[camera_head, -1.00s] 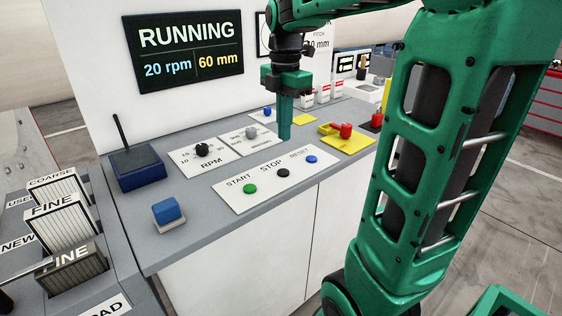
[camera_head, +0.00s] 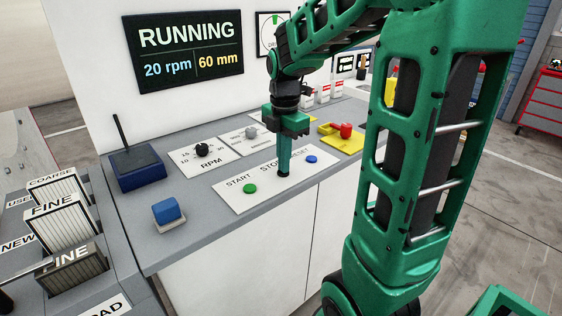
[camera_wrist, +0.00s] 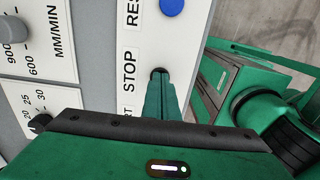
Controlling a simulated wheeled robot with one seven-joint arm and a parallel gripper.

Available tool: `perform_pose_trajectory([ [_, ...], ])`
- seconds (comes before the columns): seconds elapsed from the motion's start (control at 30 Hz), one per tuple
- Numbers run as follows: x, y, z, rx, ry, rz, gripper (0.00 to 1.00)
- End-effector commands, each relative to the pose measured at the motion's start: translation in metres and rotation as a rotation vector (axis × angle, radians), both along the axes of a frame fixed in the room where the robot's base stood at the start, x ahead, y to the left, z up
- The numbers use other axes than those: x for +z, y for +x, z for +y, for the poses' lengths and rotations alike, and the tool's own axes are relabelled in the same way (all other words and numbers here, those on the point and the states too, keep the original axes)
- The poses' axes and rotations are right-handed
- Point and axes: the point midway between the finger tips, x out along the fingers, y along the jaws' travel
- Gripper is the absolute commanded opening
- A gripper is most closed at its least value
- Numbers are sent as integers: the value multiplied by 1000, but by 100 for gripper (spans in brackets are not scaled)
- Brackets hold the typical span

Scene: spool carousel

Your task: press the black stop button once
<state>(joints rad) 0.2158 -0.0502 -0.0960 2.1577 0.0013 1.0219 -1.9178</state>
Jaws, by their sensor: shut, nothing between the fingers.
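The black stop button (camera_head: 283,175) sits on a white label plate between the green start button (camera_head: 250,188) and the blue reset button (camera_head: 311,159). My gripper (camera_head: 284,168) is shut and empty, pointing down with its fingertips right over the stop button and hiding most of it. In the wrist view a dark edge of the stop button (camera_wrist: 157,71) shows just past the fingertips (camera_wrist: 159,82), beside the word STOP. I cannot tell whether the tips touch the button. The display (camera_head: 187,51) reads RUNNING, 20 rpm, 60 mm.
The RPM knob (camera_head: 202,150) and a second knob plate stand behind the buttons. A red knob on a yellow plate (camera_head: 341,143) is at the right. A blue block (camera_head: 167,212) and a dark blue box (camera_head: 136,170) are at the left.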

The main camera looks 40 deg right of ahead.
Motion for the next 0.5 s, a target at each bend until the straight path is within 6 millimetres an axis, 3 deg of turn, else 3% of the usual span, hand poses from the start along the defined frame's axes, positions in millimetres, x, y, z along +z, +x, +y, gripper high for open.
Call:
perform_pose_trajectory([
  [0.23, -18, 0, 0, 0, 1, 4, 0],
  [0.5, -23, 1, 0, 0, 2, 12, 0],
])
